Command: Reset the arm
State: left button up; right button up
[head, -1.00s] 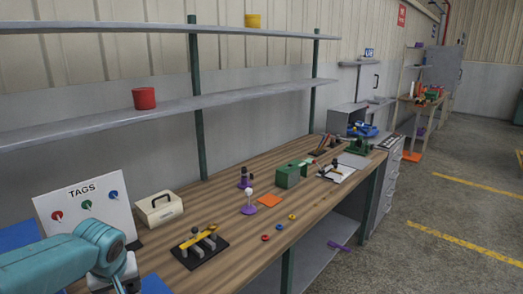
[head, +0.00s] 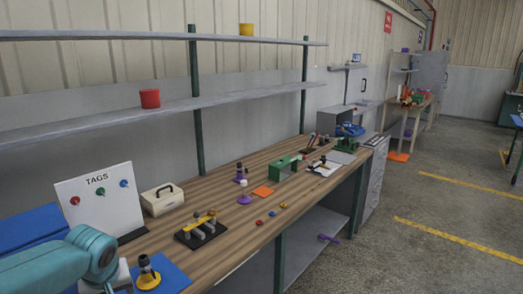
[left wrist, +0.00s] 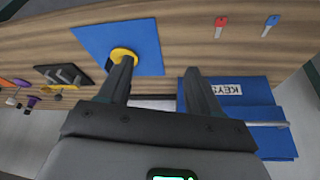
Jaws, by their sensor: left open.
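My left arm (head: 75,262), teal, comes in at the lower left of the head view; its fingers do not show clearly there. In the left wrist view my left gripper (left wrist: 160,82) is open with nothing between its fingers. A black tool with a yellow round base (head: 148,275) stands on a blue mat (head: 172,279) beside the arm. Its yellow part (left wrist: 124,54) shows just past the left-hand finger in the wrist view; I cannot tell whether they touch. My right gripper is in neither view.
A TAGS board (head: 98,203), a cream box with a handle (head: 162,199) and a black rack (head: 201,230) stand on the bench. A blue KEYS holder (left wrist: 245,97) lies by the right-hand finger in the wrist view. Shelves (head: 160,108) run above.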

pick_arm(q)
jog(key=s+d+f+m+g+h, duration=0.1)
jog(key=s+d+f+m+h, duration=0.2)
jog(key=d+f, duration=0.6)
jog(key=s+d+f+m+g+h, duration=0.15)
jog(key=s+d+f, duration=0.4)
jog(key=f, duration=0.85)
jog(key=s+d+f+h, duration=0.1)
jog(key=s+d+f, duration=0.2)
jog(key=s, duration=0.5)
jog(key=s+d+f+h, duration=0.1)
jog(key=s+d+f, duration=0.3)
jog(key=s, duration=0.5)
notch_tip(320, 180, down, 3)
jog(key=shift+r+g, duration=0.2)
jog(key=shift+g, duration=0.25)
jog(key=shift+w, duration=0.1)
